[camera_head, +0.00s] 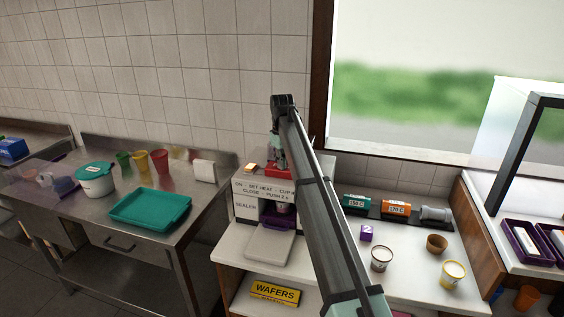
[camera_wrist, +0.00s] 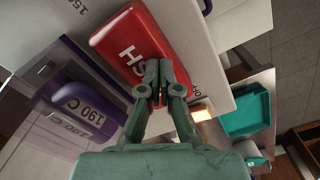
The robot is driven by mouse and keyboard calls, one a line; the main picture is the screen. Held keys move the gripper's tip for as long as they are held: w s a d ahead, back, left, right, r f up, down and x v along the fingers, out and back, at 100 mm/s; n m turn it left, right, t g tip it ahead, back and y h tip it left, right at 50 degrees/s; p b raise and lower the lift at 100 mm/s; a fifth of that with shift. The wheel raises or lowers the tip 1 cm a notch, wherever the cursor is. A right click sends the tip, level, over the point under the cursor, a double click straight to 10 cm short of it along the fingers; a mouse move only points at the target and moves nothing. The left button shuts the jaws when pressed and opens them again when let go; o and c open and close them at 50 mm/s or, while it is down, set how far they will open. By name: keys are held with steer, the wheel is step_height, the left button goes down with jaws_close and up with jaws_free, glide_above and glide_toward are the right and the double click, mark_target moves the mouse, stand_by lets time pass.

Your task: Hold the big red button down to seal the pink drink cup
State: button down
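The big red button (camera_wrist: 128,42), with white lettering, is on the white top of the sealer. In the head view the sealer (camera_head: 246,204) stands left of my arm, and a bit of the red button (camera_head: 284,173) shows on its top. My gripper (camera_wrist: 162,78) is shut and empty, its fingertips over the button's edge in the wrist view. I cannot tell whether they touch or press it. A pinkish cup (camera_head: 283,207) shows small and dark in the sealer's opening, partly hidden by my arm.
A purple 190 C block (camera_wrist: 82,108) is beside the button. An orange-lit switch (camera_wrist: 201,113) is on the other side. A teal tray (camera_head: 150,209) lies on the steel table.

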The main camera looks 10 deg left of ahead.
steer(key=shift+s+d+f, duration=0.1)
steer(key=shift+s+f, duration=0.35)
steer(key=shift+s+r+p, duration=0.3)
steer(key=shift+s+p, duration=0.1)
steer(key=shift+s, duration=0.4)
steer(key=shift+s+a+r+p, duration=0.3)
steer(key=shift+s+a+r, duration=0.1)
steer(key=shift+s, duration=0.15)
steer(key=shift+w+r, duration=0.1)
steer(key=shift+r, duration=0.15)
steer(key=shift+r, duration=0.25)
step_height(320, 180, up, 7)
steer(key=s+p, duration=0.1)
steer(key=p, duration=0.3)
steer(key=shift+r, duration=0.2)
steer(key=shift+a, duration=0.1)
